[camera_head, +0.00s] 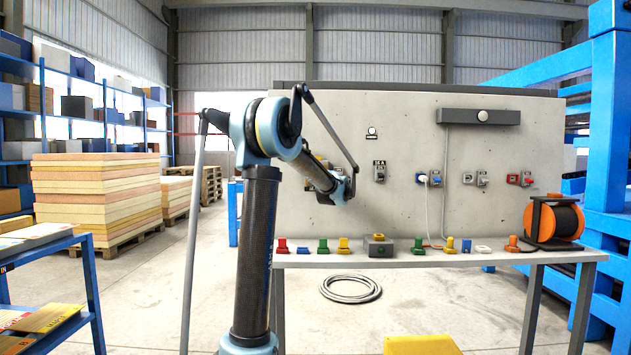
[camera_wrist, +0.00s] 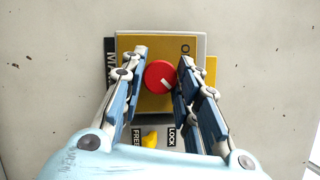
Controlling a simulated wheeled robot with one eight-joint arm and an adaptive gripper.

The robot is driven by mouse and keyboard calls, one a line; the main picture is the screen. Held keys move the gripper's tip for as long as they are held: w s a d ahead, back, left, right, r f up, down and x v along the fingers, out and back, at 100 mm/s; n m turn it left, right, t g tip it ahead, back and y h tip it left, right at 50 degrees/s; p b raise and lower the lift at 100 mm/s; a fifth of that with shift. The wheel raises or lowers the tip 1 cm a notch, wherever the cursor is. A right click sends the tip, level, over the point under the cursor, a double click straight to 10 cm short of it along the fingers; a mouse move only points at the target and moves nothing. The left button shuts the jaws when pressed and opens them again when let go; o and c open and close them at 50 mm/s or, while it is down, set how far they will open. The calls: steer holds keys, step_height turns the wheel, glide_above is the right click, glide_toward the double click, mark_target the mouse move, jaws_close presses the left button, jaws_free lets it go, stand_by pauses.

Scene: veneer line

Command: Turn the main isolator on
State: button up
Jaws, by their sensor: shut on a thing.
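The main isolator's red round knob (camera_wrist: 159,77) sits on a yellow plate (camera_wrist: 158,45) in the wrist view. Its short white mark points to the lower right. My gripper (camera_wrist: 161,62) has one finger on each side of the knob and is shut on it. A label starting with "O" shows at the plate's upper right, partly hidden by a finger. A black label at the left is partly covered. Below the knob, a yellow lever (camera_wrist: 149,138) sits between "FREE" and "LOCK" labels. In the head view my arm largely hides the isolator.
The grey wall panel (camera_head: 420,130) carries several sockets and switches to the right. A table (camera_head: 430,258) below it holds several coloured plugs. An orange cable reel (camera_head: 540,222) stands at its right end. A coiled hose (camera_head: 350,289) lies on the floor.

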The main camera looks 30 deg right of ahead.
steer(key=o, duration=1.1)
steer(key=shift+f, duration=0.15)
steer(key=s, duration=0.4)
steer(key=s+a, duration=0.1)
steer(key=s, duration=0.3)
steer(key=s+a+f, duration=0.1)
steer(key=s, duration=0.2)
steer(key=shift+s, duration=0.4)
